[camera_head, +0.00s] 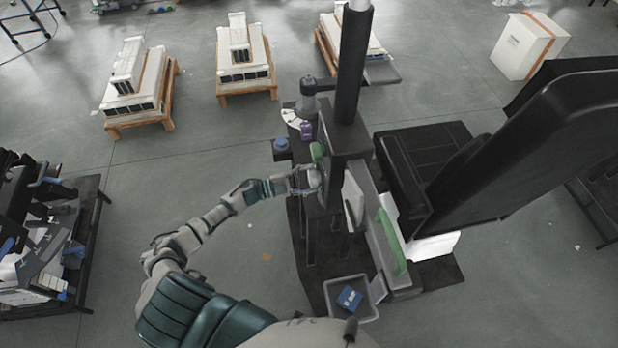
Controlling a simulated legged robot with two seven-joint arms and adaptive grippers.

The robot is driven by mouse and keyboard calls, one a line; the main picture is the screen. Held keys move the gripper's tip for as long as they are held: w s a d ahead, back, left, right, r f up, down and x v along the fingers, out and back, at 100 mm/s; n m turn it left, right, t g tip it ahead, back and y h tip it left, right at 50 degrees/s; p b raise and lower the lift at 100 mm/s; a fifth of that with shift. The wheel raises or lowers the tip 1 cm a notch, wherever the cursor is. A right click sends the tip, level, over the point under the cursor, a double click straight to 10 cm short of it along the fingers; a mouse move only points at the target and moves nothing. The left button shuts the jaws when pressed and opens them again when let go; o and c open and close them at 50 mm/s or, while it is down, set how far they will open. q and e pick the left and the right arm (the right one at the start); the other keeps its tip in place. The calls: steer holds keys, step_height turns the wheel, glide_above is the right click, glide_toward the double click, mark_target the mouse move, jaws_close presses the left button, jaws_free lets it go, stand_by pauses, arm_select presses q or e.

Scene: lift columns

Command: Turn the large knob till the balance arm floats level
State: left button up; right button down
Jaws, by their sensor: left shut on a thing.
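My left arm reaches up and right from the bottom of the head view. My left gripper (306,182) is at the side of the dark column stand (347,145) and is shut on a small pale part there, likely the large knob; the fingers hide most of it. A green part (317,152) sits just above the gripper. A longer green bar (391,241) runs along the pale unit to the right of the column. I cannot tell which part is the balance arm or whether it is level. My right gripper is not in view.
A grey bin (373,290) with a blue box (349,298) stands in front of the column. A large black padded part (530,140) rises at the right. A cluttered rack (85,235) stands at the left. Loaded pallets (247,88) stand behind. Floor between is clear.

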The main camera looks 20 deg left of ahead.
arm_select(q)
steer(key=o, duration=0.9)
steer(key=shift+o, duration=1.1)
steer(key=shift+w+f, duration=0.1)
steer(key=shift+w, duration=0.05)
steer(key=shift+w+d, duration=0.1)
steer(key=shift+w, duration=0.05)
steer(key=shift+s, duration=0.2)
steer(key=v, duration=1.1)
steer(key=shift+a, duration=0.5)
